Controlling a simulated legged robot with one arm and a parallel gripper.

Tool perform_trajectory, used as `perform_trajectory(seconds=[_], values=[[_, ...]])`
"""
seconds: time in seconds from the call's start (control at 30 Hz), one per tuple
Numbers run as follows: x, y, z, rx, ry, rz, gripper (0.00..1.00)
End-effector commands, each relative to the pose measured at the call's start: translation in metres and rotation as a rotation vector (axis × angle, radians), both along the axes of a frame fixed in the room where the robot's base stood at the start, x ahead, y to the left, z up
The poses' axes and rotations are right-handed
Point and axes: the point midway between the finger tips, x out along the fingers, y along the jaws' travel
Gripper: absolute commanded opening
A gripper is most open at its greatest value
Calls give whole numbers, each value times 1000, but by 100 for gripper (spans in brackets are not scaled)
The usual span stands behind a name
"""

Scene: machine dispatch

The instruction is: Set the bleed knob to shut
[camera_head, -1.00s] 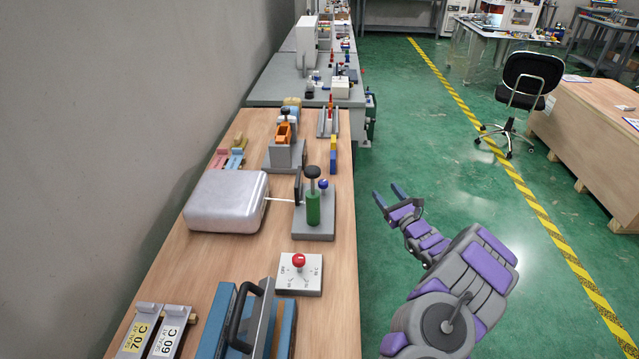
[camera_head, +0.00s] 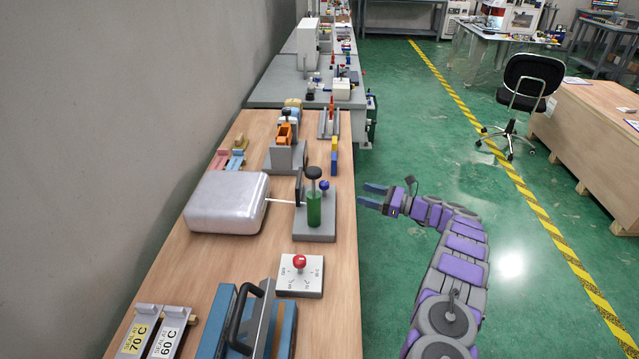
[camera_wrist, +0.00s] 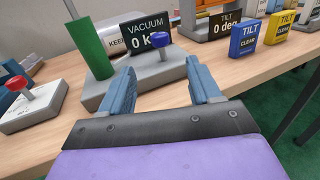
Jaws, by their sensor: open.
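A small blue knob (camera_head: 324,185), likely the bleed knob though I see no label naming it, stands on the grey vacuum base (camera_head: 314,231) near the right edge of the bench. It also shows in the wrist view (camera_wrist: 160,40), in front of a black display reading VACUUM. A green cylinder (camera_head: 314,208) stands beside it. My gripper (camera_head: 372,196) is off the bench's right edge, pointing left toward the base, open and empty. In the wrist view the knob appears between and beyond the open fingers (camera_wrist: 161,78), apart from them.
A white dial box with a red knob (camera_head: 300,262) sits nearer on the bench. A silver case (camera_head: 228,202) is left of the vacuum base. Blue and yellow TILT blocks (camera_wrist: 243,40) stand right of it in the wrist view.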

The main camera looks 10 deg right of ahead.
Motion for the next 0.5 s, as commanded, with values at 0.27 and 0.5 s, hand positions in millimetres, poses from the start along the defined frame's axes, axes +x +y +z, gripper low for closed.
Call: perform_trajectory(seconds=[0.27,0.5], values=[[20,35,-2,1,-1,5,63],[44,75,-2,2,-1,3,63]])
